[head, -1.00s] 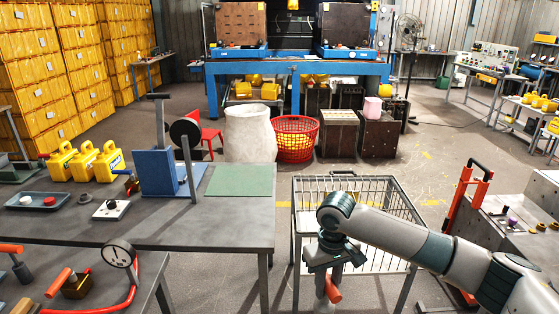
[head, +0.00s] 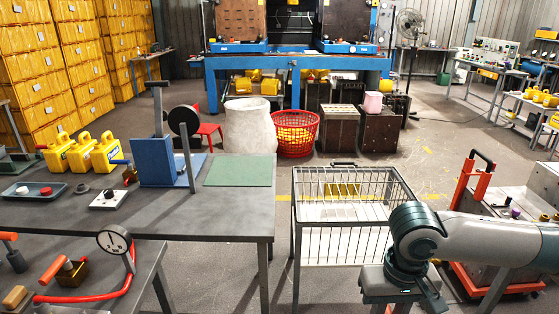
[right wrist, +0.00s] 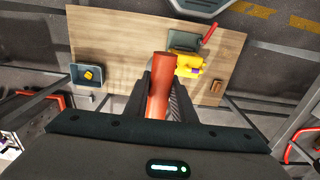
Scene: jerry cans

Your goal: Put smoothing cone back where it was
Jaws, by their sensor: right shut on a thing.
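The smoothing cone shows as an orange-red rounded handle (right wrist: 158,88) in the right wrist view. My right gripper (right wrist: 162,95) is shut on it, with one dark finger on each side. In the head view my right gripper (head: 408,290) is at the bottom right, in front of the wire trolley; the cone is hidden there. In the right wrist view a wooden tabletop (right wrist: 125,45) lies below, with a yellow jerry can (right wrist: 189,65) beside the handle. The cone's far end cannot be made out. My left gripper is not in view.
A wire trolley (head: 345,172) stands in the middle. A grey workbench (head: 235,222) at left holds several jerry cans, a blue stand (head: 155,160) and a green mat (head: 238,171). A blue-grey tray (right wrist: 90,75) sits on the wooden top. A red-orange hand truck (head: 470,195) stands at right.

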